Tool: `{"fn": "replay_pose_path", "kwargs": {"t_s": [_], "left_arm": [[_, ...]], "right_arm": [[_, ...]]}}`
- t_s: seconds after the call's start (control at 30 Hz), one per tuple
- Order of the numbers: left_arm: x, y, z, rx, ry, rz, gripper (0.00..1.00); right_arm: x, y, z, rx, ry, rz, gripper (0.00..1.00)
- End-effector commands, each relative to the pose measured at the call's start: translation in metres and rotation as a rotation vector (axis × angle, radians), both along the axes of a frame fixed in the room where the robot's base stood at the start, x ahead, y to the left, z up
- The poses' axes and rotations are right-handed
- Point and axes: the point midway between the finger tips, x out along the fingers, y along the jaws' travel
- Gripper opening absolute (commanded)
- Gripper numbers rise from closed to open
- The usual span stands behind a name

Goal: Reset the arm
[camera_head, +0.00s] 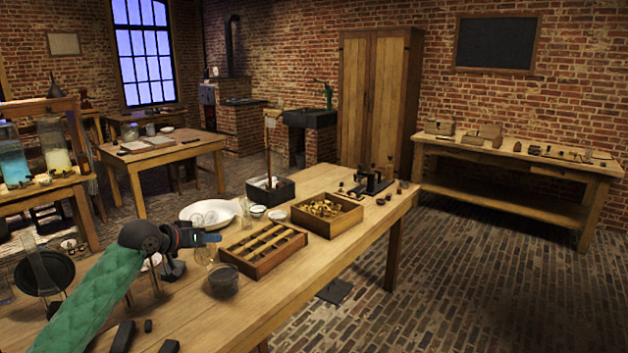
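My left arm comes in from the lower left in a green quilted sleeve. My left gripper (212,239) is dark with a light blue part near its tip. It points right, above the near wooden table, left of the divided wooden box (262,266). I cannot tell whether its fingers are apart, and I see nothing clearly held in it. Glassware (206,254) and a dark metal piece show close beneath and behind the gripper. My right gripper is not in view.
The near table (300,285) also bears a dark bowl (223,281), a box of brass parts (328,224), a white dish (209,214), a black box (271,191) and a dark instrument (372,181). Its front right part is clear. Glass jars (54,146) stand at the far left.

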Motion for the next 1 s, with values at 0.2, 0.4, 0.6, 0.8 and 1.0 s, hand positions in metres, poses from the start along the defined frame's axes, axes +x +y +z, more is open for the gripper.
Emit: {"fn": "replay_pose_path", "kwargs": {"t_s": [0.2, 0.4, 0.6, 0.8, 1.0], "left_arm": [[-0.007, 0.014, -0.004, 0.213, -0.030, 0.013, 0.27], [-0.015, 0.024, 0.002, 0.393, -0.063, 0.039, 0.27], [-0.030, 0.020, -0.004, 0.546, -0.077, 0.068, 0.27], [-0.058, 0.009, -0.042, 0.648, -0.037, 0.092, 0.27], [-0.096, -0.006, -0.096, 0.701, 0.035, 0.106, 0.27]], "right_arm": [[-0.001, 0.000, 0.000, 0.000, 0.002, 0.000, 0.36], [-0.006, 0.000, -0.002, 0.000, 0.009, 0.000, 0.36], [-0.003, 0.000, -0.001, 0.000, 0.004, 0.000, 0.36], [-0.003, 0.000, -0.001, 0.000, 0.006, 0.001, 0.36], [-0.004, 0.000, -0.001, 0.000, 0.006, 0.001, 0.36]]}}
